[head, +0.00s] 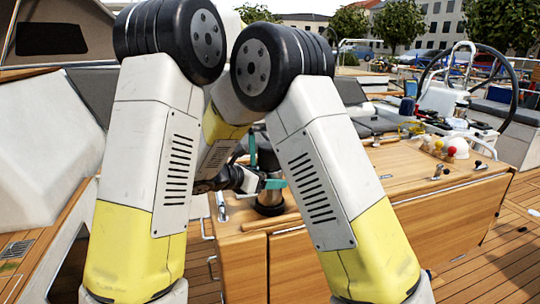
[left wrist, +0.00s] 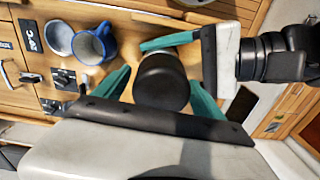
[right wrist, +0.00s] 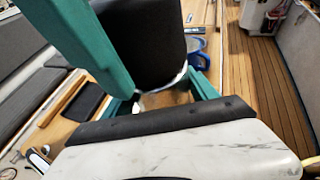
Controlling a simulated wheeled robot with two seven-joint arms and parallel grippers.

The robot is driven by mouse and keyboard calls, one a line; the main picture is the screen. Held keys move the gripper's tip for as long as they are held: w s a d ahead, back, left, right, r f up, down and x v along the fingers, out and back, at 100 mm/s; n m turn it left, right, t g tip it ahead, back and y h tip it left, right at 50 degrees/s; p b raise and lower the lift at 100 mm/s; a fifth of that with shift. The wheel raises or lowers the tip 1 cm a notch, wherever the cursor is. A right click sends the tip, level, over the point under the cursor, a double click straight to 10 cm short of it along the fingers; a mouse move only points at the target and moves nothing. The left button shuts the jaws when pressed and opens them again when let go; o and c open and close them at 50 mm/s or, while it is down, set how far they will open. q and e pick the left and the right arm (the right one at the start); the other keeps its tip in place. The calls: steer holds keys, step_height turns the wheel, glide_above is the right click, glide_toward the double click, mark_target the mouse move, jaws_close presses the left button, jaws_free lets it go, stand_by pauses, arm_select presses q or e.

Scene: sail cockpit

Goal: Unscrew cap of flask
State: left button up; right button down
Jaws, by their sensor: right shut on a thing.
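The flask (head: 270,196) stands upright on the wooden cockpit table, partly hidden behind my arms in the head view. Its wide black cap (left wrist: 162,82) shows from above in the left wrist view, and from the side in the right wrist view (right wrist: 140,40). My left gripper (left wrist: 160,88) points down with its teal fingers on either side of the cap; a slight gap seems to show beside it. My right gripper (right wrist: 163,97) comes in level, below the cap, and is shut on the flask body. The exact finger contacts are partly hidden.
A blue mug (left wrist: 93,46) and a grey-white round dish (left wrist: 60,38) are beside the flask. The table's near right top is fairly clear.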

mark_target(270, 144)
arm_select(q)
steer(key=shift+r, duration=0.1)
steer(key=shift+r, duration=2.2)
steer(key=shift+c, duration=0.4)
steer(key=m, duration=0.2)
steer(key=r+m, duration=0.1)
steer(key=m, duration=0.3)
steer(key=shift+r, duration=0.25)
steer(key=m, duration=0.2)
steer(key=r+m, duration=0.1)
steer(key=m, duration=0.3)
steer(key=shift+r+m, duration=0.3)
steer(key=shift+r, duration=0.05)
steer(key=shift+f, duration=3.9)
steer(key=c, duration=1.4)
steer(key=shift+n, duration=1.3)
